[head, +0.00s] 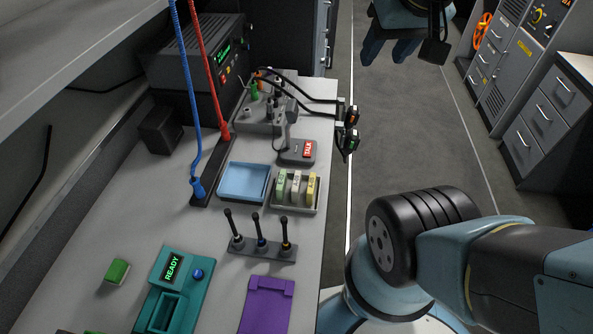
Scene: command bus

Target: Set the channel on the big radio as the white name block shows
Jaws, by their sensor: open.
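The big radio (182,68) is a dark ribbed box at the back left of the counter. Its front faces right, with a small green display and small coloured buttons; the channel is too small to read. The white name block (298,188) stands between a green block (281,183) and a yellow block (311,187) in a grey tray (300,208); I cannot read its lettering. My gripper (389,52) shows at the top edge, over the aisle, right of and apart from the counter. Its two fingers are apart, with nothing visible between them.
A blue tray (243,182), a TALK microphone (297,151) and a rack of three black-handled levers (261,247) occupy the counter. A teal READY device (172,290), purple clipboard-like piece (266,305) and green block (117,271) are nearer. Blue and red cables rise beside the radio.

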